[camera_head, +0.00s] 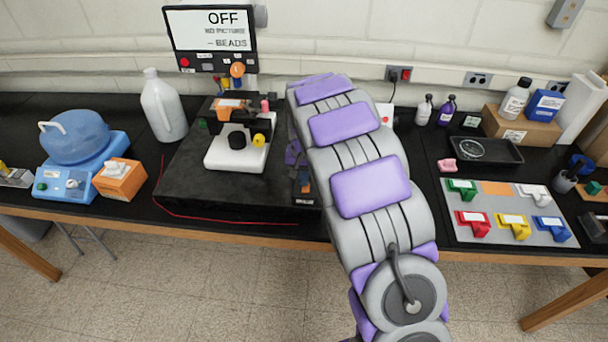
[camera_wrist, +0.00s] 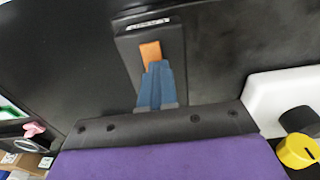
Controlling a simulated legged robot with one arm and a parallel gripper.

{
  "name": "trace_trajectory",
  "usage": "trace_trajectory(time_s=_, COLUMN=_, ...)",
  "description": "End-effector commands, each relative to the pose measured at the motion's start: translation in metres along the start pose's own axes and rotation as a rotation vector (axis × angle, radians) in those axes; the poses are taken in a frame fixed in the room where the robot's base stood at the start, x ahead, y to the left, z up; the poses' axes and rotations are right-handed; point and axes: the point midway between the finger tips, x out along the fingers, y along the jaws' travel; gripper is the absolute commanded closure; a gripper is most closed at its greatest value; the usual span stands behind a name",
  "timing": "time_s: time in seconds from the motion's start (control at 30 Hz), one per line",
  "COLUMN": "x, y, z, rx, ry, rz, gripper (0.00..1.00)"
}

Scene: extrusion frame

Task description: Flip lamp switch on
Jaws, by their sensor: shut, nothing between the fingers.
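The lamp switch is an orange lever (camera_wrist: 150,52) on a black box (camera_wrist: 128,50) with a white label, shown in the wrist view. The label looks upside down and blurred. My gripper (camera_wrist: 157,66) is shut and empty, its blue fingers overlapping the near end of the orange lever; I cannot tell whether they touch it. In the head view my arm hides most of the gripper, and the black box (camera_head: 306,201) shows just past the arm's left edge. A screen (camera_head: 209,30) above reads "OFF", "NO PICTURE" and "BEADS".
A microscope-like device with a white base (camera_head: 225,156) and a yellow knob (camera_head: 259,140) stands left of my arm. A white jug (camera_head: 163,106) and a blue-lidded bath (camera_head: 78,138) are farther left. A grey board (camera_head: 488,232) of coloured clips lies right. Bare dark mat lies in front of the device.

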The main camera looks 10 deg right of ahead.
Motion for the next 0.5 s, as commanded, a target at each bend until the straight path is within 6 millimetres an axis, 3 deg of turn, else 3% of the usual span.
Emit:
trace_trajectory(time_s=0.27, x=0.010, y=0.005, z=-0.001, rx=0.001, ry=-0.147, rz=0.009, gripper=1.00)
trace_trajectory(time_s=0.5, x=0.015, y=0.007, z=0.001, rx=0.001, ry=-0.160, rz=0.012, gripper=1.00)
